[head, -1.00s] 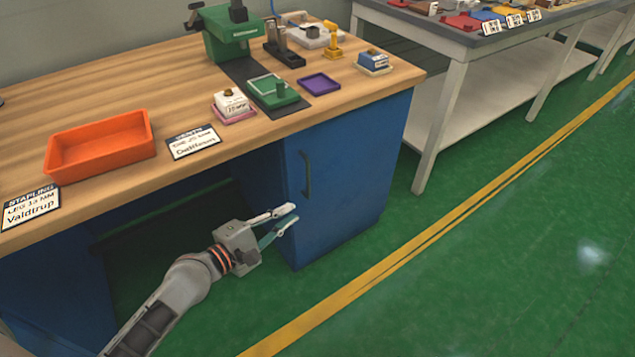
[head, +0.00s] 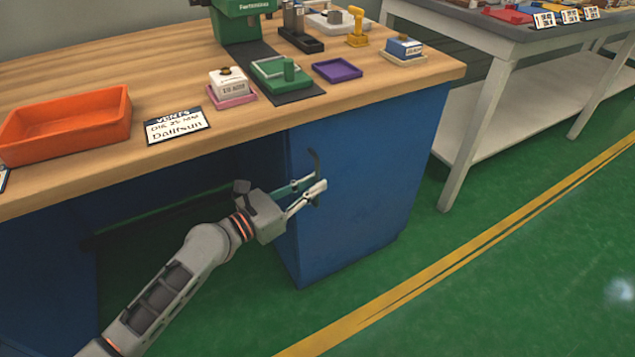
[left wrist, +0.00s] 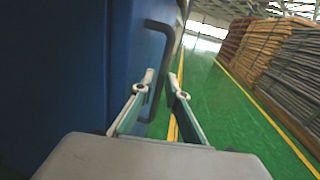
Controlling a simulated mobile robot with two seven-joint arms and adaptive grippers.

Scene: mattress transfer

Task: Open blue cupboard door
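The blue cupboard (head: 375,170) stands under the right end of the wooden workbench. Its blue door (head: 350,215) looks closed, and it also fills the left of the left wrist view (left wrist: 60,80). A dark curved handle (head: 314,160) sits near the door's left edge; it shows in the left wrist view too (left wrist: 167,60). My left gripper (head: 312,188) is at the handle's lower part, which its fingers partly hide in the head view. In the left wrist view the gripper (left wrist: 160,92) is open, with the handle between its fingertips. Contact cannot be told. My right gripper is not in view.
The workbench top (head: 60,85) overhangs the cupboard and carries an orange tray (head: 65,130). A grey table (head: 490,120) stands to the right. Green floor (head: 500,290) with a yellow line lies clear before the cupboard. Stacks (left wrist: 265,50) stand across the aisle.

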